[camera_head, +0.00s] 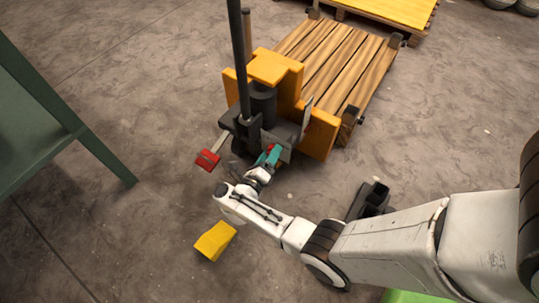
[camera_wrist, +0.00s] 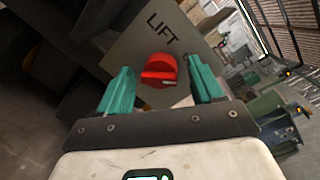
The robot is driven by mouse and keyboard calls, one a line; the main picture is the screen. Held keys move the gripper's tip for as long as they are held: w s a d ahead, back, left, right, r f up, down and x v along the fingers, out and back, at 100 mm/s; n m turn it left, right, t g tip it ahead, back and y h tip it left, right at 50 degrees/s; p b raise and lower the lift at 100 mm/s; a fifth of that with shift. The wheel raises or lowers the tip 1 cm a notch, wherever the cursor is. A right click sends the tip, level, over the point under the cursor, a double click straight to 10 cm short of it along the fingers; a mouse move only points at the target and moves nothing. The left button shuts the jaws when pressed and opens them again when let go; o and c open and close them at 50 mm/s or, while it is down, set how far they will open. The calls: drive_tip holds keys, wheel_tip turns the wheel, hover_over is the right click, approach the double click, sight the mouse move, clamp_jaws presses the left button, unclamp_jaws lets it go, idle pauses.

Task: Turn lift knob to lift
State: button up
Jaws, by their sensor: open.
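The red lift knob (camera_wrist: 160,71) sits on a grey plate (camera_wrist: 130,50) marked LIFT in the wrist view. Its handle bar lies roughly level in that picture. My gripper (camera_wrist: 160,85) is open, with one teal finger on each side of the knob in the picture; I cannot tell whether either finger touches it. In the head view my gripper (camera_head: 268,156) is at the front of the yellow pallet jack (camera_head: 320,130), beside its plate. The knob is mostly hidden there behind the fingers.
A red pedal (camera_head: 208,159) sticks out left of my gripper. A black upright handle (camera_head: 240,65) rises from the jack. A wooden pallet (camera_head: 335,60) lies behind it. A yellow block (camera_head: 215,241) and a dark object (camera_head: 372,198) are on the floor. A green frame (camera_head: 80,130) stands at left.

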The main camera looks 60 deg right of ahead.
drive_tip(key=shift+c, duration=0.4)
drive_tip(key=c, duration=0.9)
drive_tip(key=shift+r, duration=0.1)
drive_tip(key=n+p, duration=0.1)
drive_tip(key=n, duration=0.4)
drive_tip(key=n+g+p, duration=0.1)
drive_tip(key=n, duration=0.5)
drive_tip(key=n+g+y+p, duration=0.1)
drive_tip(key=n+p, duration=0.1)
drive_tip(key=n, duration=0.3)
drive_tip(key=shift+w, duration=0.25)
drive_tip(key=shift+n, duration=0.4)
